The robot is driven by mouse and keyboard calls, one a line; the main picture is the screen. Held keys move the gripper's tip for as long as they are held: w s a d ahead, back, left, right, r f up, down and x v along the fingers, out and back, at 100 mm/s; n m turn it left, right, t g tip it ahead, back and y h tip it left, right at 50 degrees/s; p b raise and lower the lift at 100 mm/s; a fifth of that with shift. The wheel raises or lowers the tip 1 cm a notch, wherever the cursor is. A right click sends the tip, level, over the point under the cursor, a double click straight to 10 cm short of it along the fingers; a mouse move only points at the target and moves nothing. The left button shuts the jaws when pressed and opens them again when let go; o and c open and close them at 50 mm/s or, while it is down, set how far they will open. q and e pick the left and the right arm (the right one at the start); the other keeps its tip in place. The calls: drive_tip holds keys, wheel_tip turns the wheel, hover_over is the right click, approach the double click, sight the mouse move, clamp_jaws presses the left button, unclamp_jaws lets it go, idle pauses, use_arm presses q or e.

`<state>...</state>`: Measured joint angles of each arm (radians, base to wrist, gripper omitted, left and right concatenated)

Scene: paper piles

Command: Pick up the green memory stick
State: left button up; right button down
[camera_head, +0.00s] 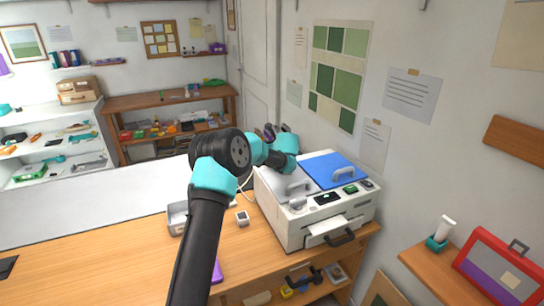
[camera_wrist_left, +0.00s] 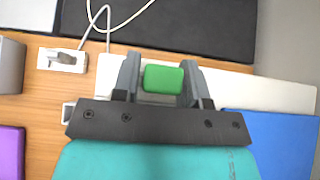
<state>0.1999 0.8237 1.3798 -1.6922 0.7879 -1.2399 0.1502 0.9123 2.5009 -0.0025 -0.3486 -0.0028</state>
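The green memory stick (camera_wrist_left: 163,79) shows in the left wrist view as a small rounded green block between the two grey fingers of my left gripper (camera_wrist_left: 161,82). The fingers are closed on its two sides. In the head view my left gripper (camera_head: 270,132) is raised above the back of the white printer, and the stick cannot be made out there. My right gripper is in neither view.
The white printer (camera_head: 290,228) with a blue lid (camera_head: 330,168) stands on the wooden desk (camera_head: 120,262). A small white cabled device (camera_head: 242,217), a grey tray (camera_head: 176,216) and a purple item (camera_head: 217,270) lie left of it. A wall rises behind the printer.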

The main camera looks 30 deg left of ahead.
use_arm(q)
drive_tip(key=c, duration=0.6)
drive_tip(key=shift+r, duration=0.2)
drive_tip(key=shift+c, duration=0.2)
drive_tip(key=shift+r, duration=1.55)
drive_tip(key=s+d+r, duration=0.1)
drive_tip(key=s+d, duration=0.7)
drive_tip(key=s, duration=0.5)
drive_tip(key=shift+s+d+r, duration=0.2)
drive_tip(key=shift+s+r, duration=0.05)
drive_tip(key=shift+s, duration=0.1)
